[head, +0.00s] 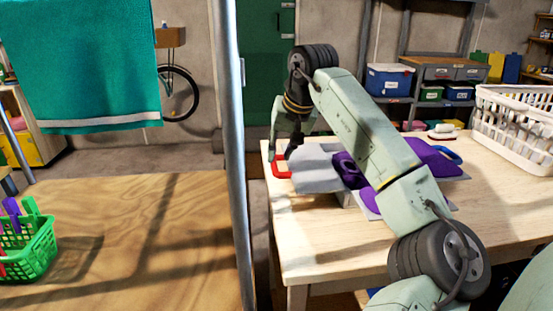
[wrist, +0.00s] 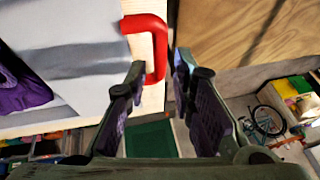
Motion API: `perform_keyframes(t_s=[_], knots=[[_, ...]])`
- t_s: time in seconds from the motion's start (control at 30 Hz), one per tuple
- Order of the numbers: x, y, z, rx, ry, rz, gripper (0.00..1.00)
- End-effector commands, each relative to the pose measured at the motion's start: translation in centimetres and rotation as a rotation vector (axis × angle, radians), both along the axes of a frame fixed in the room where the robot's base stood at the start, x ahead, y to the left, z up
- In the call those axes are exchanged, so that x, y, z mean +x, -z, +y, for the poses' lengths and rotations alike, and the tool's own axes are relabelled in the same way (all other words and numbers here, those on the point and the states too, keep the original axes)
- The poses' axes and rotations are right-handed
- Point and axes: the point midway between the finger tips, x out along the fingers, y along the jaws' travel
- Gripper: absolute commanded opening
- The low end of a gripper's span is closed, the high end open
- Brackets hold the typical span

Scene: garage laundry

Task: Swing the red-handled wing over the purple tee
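The grey folding board's left wing (head: 312,174) lies flat on the light wooden table, with the red handle (head: 280,173) at its left edge. The purple tee (head: 430,158) lies on the board, partly hidden behind my arm. My gripper (head: 287,143) is over the board's left end, near the red handle. In the wrist view, my gripper (wrist: 160,66) is open and empty. The red handle (wrist: 159,40) shows between its two fingertips, with the left fingertip beside its inner side. I cannot tell whether they touch. The grey wing (wrist: 75,45) and some purple cloth show at left.
A blue handle (head: 447,154) is at the board's right side. A white laundry basket (head: 518,135) stands at the table's back right. A metal post (head: 232,150) rises left of the table. A second wooden surface (head: 150,225) with a green basket (head: 30,250) is at left.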

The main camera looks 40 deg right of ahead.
Motion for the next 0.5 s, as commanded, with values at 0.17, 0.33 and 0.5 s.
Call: perform_keyframes(t_s=[0.17,0.33,0.5], knots=[[1.2,2.5,-0.1,0.001,-0.001,0.0,0.23],[1.7,3.6,-0.2,0.0,0.0,0.001,0.23],[1.8,3.8,-0.2,-0.001,0.0,0.001,0.23]])
